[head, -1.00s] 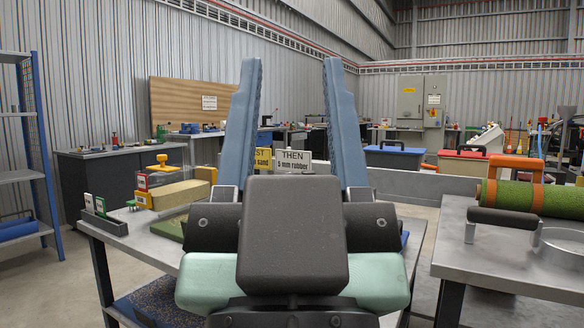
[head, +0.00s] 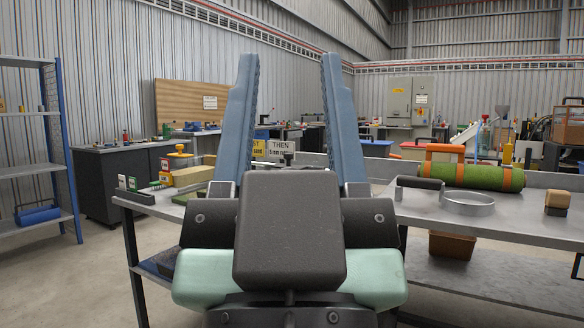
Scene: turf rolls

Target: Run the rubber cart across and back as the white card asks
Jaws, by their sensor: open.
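My gripper (head: 289,70) fills the middle of the head view, with two long blue fingers pointing up and standing wide apart. Nothing shows between the fingers but the background. I cannot make out the rubber cart. My gripper hides the middle of the scene, including part of the left table (head: 150,210).
The left table holds yellow-topped and tan blocks (head: 192,176) and small green signs. The right table (head: 430,212) holds a green turf roll (head: 470,177), a metal ring (head: 467,203) and a tan block (head: 557,201). A blue-framed shelf (head: 40,170) stands far left.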

